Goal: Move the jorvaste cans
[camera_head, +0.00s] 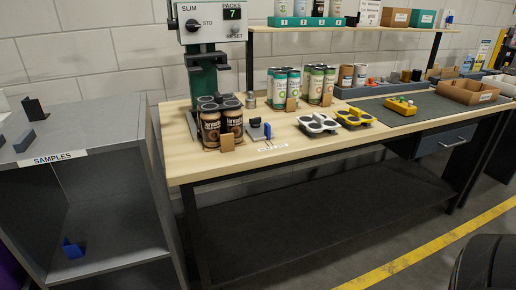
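A pack of dark brown cans with dark tops (222,122) stands upright at the left end of the wooden workbench (180,170), at the foot of a green press-like machine (203,80). Their light lettering is small; it may read jorvaste, but I cannot be sure. A small brown cardboard piece (227,142) is at their front. The back cans are partly hidden by the front ones. Neither of my grippers is in view.
Green-and-white can packs (284,88) and (321,85) stand behind. White (318,124) and yellow (355,117) carriers lie mid-bench. A grey cabinet (100,125) marked SAMPLES stands left, its top mostly clear. The machine's grey panel (212,22) reads PACKS 7. A cardboard tray (468,92) sits right.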

